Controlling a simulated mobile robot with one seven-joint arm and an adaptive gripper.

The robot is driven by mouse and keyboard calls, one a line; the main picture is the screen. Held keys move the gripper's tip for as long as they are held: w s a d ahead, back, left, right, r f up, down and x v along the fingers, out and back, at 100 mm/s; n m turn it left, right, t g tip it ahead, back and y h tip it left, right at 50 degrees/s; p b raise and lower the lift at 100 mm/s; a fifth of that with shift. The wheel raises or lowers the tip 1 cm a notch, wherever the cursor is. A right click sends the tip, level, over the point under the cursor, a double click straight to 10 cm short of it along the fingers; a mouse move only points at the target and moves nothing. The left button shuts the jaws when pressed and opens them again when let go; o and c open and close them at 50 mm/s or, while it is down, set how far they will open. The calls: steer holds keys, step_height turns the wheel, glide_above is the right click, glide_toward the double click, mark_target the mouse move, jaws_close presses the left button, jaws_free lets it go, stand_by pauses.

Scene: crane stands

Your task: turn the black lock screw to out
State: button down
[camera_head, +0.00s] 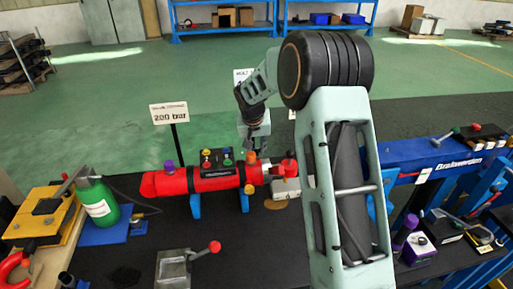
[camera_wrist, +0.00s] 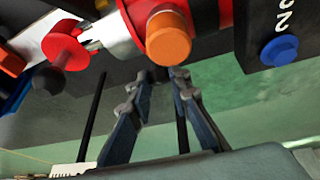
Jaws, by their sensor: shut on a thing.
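A red cylinder (camera_head: 165,184) lies across blue stands on the dark table in the head view. In the wrist view its underside or side shows with an orange cap (camera_wrist: 170,40) and a red disc (camera_wrist: 62,48) at the left. My gripper (camera_wrist: 160,77) is just below the orange cap in that picture, its fingertips close together on a small dark thing. It looks like the black lock screw (camera_wrist: 159,73), mostly hidden between the fingertips. In the head view my wrist (camera_head: 254,120) is behind the cylinder's right end, and the fingertips are hidden there.
A sign reading 200 bar (camera_head: 169,112) stands behind the cylinder. A green bottle (camera_head: 98,205) and a yellow block (camera_head: 45,222) are at left. A grey block with a red-knobbed lever (camera_head: 175,268) is in front. Blue equipment (camera_head: 430,158) fills the right side.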

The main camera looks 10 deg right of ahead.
steer(key=shift+r, duration=0.1)
steer(key=shift+d+n+y+p, duration=0.25)
steer(key=shift+n+y+p, duration=0.75)
steer(key=shift+y+p, duration=0.15)
steer(key=n+y+p, duration=0.1)
steer(key=n+y, duration=0.1)
steer(key=shift+w+d+n+y, duration=0.1)
steer(key=shift+d+n+y, duration=0.05)
steer(key=shift+n+y, duration=0.25)
steer(key=n+y, duration=0.1)
steer(key=n+g+y, duration=0.1)
steer(key=n+g+y+b, duration=0.1)
steer(key=shift+w+d+f, duration=0.1)
steer(key=shift+f, duration=0.15)
steer(key=shift+n+g+y+b, duration=0.6)
steer(key=shift+n+g+y, duration=0.35)
steer(key=shift+n, duration=0.55)
steer(key=shift+n+g+y+b, duration=0.45)
steer(key=shift+n+g, duration=0.2)
steer(key=shift+n, duration=0.15)
steer(key=c, duration=1.8)
jaws_free()
steer(key=shift+o, duration=0.2)
